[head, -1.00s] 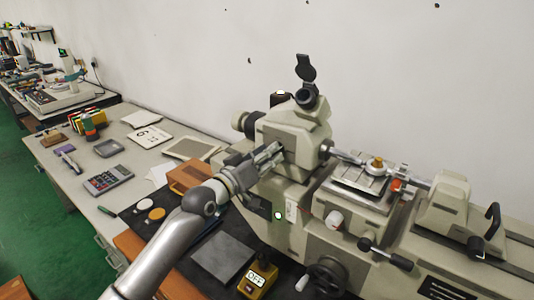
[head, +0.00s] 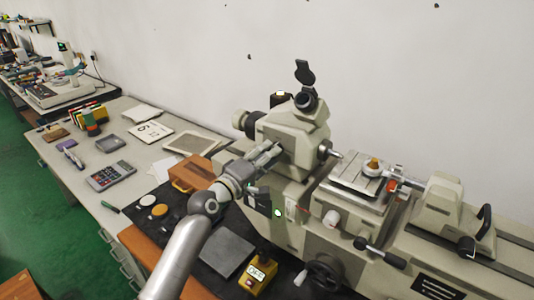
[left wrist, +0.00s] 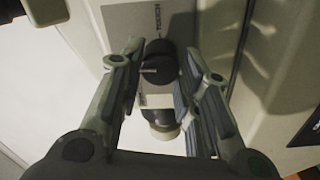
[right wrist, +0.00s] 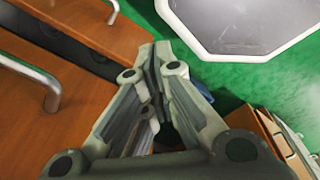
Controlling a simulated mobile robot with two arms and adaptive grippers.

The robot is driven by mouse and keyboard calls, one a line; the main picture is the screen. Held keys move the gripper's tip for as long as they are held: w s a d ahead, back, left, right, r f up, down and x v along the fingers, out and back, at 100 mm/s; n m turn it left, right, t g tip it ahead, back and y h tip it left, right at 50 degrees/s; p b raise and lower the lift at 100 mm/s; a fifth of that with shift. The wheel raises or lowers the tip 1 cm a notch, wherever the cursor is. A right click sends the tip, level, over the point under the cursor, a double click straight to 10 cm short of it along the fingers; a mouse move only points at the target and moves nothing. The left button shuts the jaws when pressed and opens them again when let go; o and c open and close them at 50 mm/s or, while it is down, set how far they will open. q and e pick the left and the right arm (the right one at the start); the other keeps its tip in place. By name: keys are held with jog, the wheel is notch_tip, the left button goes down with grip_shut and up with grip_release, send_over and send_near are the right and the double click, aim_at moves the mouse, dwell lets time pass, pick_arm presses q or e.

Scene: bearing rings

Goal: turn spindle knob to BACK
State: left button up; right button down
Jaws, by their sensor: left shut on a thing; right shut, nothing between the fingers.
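The spindle knob (left wrist: 160,64) is a round black knob on a pale label plate of the measuring machine (head: 299,130). A light pointer mark on it points left in the left wrist view. My right gripper (right wrist: 157,52) is shut and empty, away from the machine, and shows only in the right wrist view.
The machine's spindle tip (head: 336,154) stands apart from the brass-coloured piece (head: 373,163) on the stage. A yellow box reading OFF (head: 258,275), a dark plate (head: 226,254) and an orange box (head: 193,174) lie around my left arm. Orange drawers (right wrist: 60,75) are beside my right gripper.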

pick_arm(q)
jog(key=shift+n, duration=0.6)
jog(key=o, duration=1)
jog(key=v, duration=1.2)
jog(key=shift+f, duration=0.1)
